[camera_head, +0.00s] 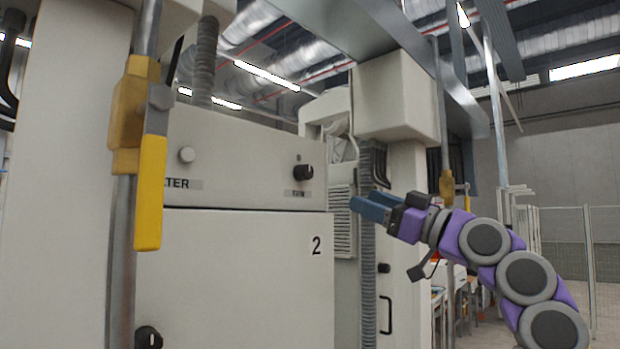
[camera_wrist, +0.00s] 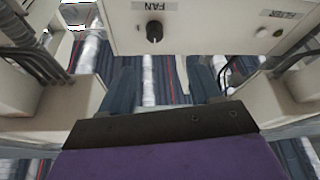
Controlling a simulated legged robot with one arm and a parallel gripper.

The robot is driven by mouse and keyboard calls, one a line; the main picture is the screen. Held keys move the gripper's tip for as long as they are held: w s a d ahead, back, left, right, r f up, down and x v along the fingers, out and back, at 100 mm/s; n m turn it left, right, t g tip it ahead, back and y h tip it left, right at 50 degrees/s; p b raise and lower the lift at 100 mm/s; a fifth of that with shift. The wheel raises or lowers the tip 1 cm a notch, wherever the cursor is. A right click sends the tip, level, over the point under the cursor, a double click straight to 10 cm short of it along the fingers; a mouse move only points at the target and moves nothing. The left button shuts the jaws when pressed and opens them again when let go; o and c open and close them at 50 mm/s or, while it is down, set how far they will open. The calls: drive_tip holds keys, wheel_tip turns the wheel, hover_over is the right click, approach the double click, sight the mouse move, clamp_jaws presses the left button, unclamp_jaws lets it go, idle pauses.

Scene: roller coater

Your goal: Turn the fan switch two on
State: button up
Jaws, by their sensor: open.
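The fan switch is a black round knob (camera_head: 303,172) on the upper right of the pale cabinet marked 2, above a small label. The wrist view shows the knob (camera_wrist: 154,32) upside down beside the word FAN, on the panel's face. My gripper (camera_head: 362,205) is to the right of the knob and a little lower in the head view, its blue fingers pointing left. In the wrist view the two fingers of my gripper (camera_wrist: 163,78) are apart with nothing between them. The knob lies beyond the fingertips and is not touched.
The cabinet (camera_head: 235,275) has another black knob (camera_head: 148,338) low on its left and a pale round button (camera_head: 187,155) above. A yellow valve handle (camera_head: 150,192) on a pipe stands in front at the left. A ribbed hose (camera_head: 367,240) runs down behind my gripper.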

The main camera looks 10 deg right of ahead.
drive_tip(key=p, duration=0.3)
approach(313, 175)
drive_tip(key=p+x, duration=0.1)
drive_tip(key=x, duration=0.1)
drive_tip(key=p+x, duration=0.2)
drive_tip(key=x, duration=0.1)
drive_tip(key=s+a+p+x, duration=0.1)
drive_tip(key=p+x, duration=0.1)
drive_tip(key=shift+w+a, duration=0.2)
drive_tip(key=shift+a, duration=0.15)
drive_tip(key=shift+w+r+p, duration=0.15)
drive_tip(key=shift+w+p, duration=0.15)
drive_tip(key=shift+p, duration=0.2)
drive_tip(key=shift+w+d+r+p, duration=0.1)
drive_tip(key=shift+w+d+p, duration=0.3)
drive_tip(key=shift+w+p, duration=0.05)
